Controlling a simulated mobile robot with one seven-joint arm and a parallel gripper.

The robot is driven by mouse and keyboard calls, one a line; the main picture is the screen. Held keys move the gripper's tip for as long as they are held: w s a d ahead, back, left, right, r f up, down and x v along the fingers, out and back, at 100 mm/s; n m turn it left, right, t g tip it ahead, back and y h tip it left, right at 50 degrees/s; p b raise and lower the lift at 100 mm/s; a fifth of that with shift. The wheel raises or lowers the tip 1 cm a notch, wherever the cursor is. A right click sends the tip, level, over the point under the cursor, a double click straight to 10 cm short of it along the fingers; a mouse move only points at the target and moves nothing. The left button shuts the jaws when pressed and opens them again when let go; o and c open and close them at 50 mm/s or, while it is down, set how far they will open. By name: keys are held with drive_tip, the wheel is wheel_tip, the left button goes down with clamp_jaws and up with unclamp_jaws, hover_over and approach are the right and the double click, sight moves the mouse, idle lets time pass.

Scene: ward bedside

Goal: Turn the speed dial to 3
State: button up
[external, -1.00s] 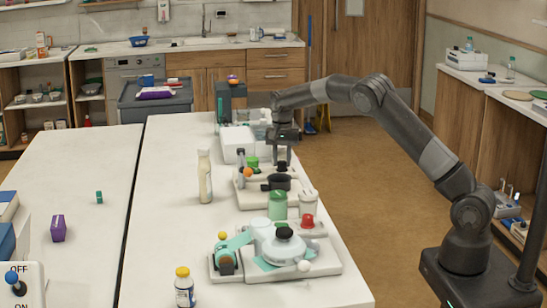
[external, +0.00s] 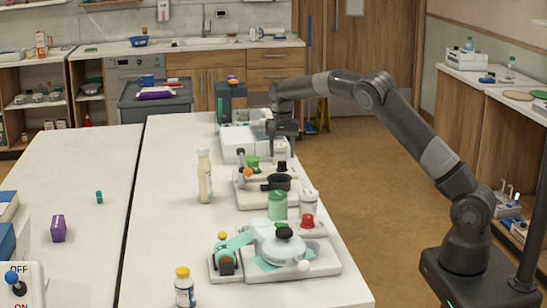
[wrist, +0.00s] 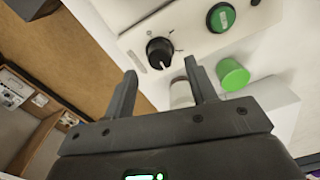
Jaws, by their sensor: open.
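A black round dial (wrist: 160,52) with a pale pointer mark sits on a white panel in the wrist view. It lies just beyond and between my open fingers, apart from them. My gripper (wrist: 160,82) is open and empty. In the external view my gripper (external: 283,152) points down above the devices toward the table's far right side. I cannot read the dial's numbers or make out its setting.
A green button (wrist: 219,17) is on the panel right of the dial. A green cylinder (wrist: 232,74) and a pale cylinder (wrist: 182,92) are near the right finger. A white bottle (external: 204,176) stands left of the devices. The table's left middle is mostly clear.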

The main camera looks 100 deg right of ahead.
sight(282, 162)
wheel_tip(282, 162, up, 8)
drive_tip(key=shift+f, duration=0.25)
idle(0.5)
drive_tip(key=w+a+r+n+t, duration=0.1)
drive_tip(key=a+r+n, duration=0.1)
drive_tip(key=a+r, duration=0.45)
drive_tip(key=w+a+r+n+t, duration=0.1)
drive_tip(key=w+a+r+n, duration=0.15)
drive_tip(key=a, duration=0.75)
drive_tip(key=s+a+r+n+t, duration=0.1)
drive_tip(key=s+a+r+n, duration=0.15)
drive_tip(key=a, duration=0.65)
drive_tip(key=s+a+r+n, duration=0.2)
drive_tip(key=a+n, duration=0.1)
drive_tip(key=a, duration=0.6)
drive_tip(key=s+a+f+n+t, duration=0.1)
drive_tip(key=s+a+f+n, duration=0.2)
drive_tip(key=s+a, duration=0.6)
drive_tip(key=s+a+f+n+t, duration=0.1)
drive_tip(key=s+a+f+n, duration=0.3)
drive_tip(key=s+a+n, duration=0.4)
drive_tip(key=s+a, duration=0.1)
drive_tip(key=a, duration=0.4)
drive_tip(key=shift+t, duration=0.3)
